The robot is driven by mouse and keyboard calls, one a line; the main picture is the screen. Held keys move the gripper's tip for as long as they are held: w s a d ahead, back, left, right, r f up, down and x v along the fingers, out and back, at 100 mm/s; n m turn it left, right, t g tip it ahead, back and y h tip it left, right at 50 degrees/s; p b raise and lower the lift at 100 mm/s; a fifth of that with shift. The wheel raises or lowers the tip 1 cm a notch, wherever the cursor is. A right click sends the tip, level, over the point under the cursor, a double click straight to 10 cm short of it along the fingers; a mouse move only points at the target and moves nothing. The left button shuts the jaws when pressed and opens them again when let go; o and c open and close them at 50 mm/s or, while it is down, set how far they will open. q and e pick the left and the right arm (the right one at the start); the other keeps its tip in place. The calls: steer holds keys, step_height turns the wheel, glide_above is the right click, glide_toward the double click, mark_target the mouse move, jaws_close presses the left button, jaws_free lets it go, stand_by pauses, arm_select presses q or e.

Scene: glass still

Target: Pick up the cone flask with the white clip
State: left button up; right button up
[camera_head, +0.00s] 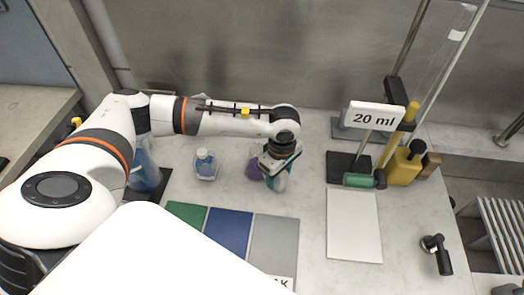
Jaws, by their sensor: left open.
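My left arm reaches in from the left, and its gripper (275,176) points down over the marble worktop (311,222). A small purple vessel (254,168) stands right beside the gripper, partly hidden by it. Whether the gripper touches it I cannot tell. A small flask with blue contents (206,166) stands to the left of the gripper, apart from it. A larger blue vessel (146,172) is partly behind my arm. I cannot make out a white clip on any of them. My right gripper is not in view.
Green (185,217), blue (229,231) and grey (273,245) mats lie at the front. A white board (353,226), a "20 ml" sign (375,117), a stand with a glass tube, and a yellow bottle (403,167) are on the right. A black-handled tool (440,256) lies at front right.

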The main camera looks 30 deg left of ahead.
arm_select(q)
steer(key=shift+f, duration=0.4)
steer(key=shift+c, duration=0.5)
jaws_close()
steer(key=shift+w+r, duration=0.1)
steer(key=shift+r, duration=0.05)
steer(key=shift+r+b, duration=0.3)
steer(key=shift+r, duration=0.05)
step_height(320, 180, up, 8)
steer(key=b, duration=0.2)
steer(key=shift+r+b, duration=0.25)
steer(key=shift+b, duration=0.1)
steer(key=shift+r, duration=0.3)
